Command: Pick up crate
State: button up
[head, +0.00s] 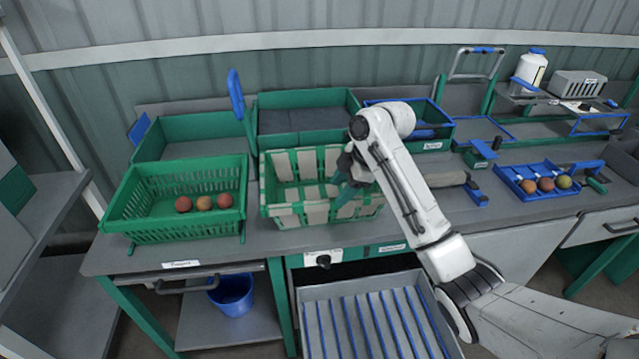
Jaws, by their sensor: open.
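A green and beige crate (288,211) stands upright on the grey workbench, near its front edge. It looks empty. My gripper (340,196) is over the right part of this crate, with its fingers pointing down and to the left toward the crate's front right. The jaws are open. The fingers overlap the crate in the picture, and I cannot tell whether they touch its wall. My arm reaches in from the right and hides part of the crate's right end.
A green slatted crate (170,226) with a few tomatoes stands just left. Green bins (305,97) line the back. A blue tray (507,177) with tomatoes sits right. An open drawer (310,291) juts out below the bench. A blue bucket (232,296) stands on the lower shelf.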

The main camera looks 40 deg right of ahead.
aim_at(331, 208)
jog(key=shift+s+p+x, duration=0.1)
jog(key=shift+p+x, duration=0.35)
jog(key=shift+x, duration=1.4)
jog(key=shift+s+p+x, duration=0.15)
jog(key=shift+p+x, duration=0.3)
jog(key=shift+x, duration=1.45)
jog(key=shift+d, duration=0.1)
grip_shut()
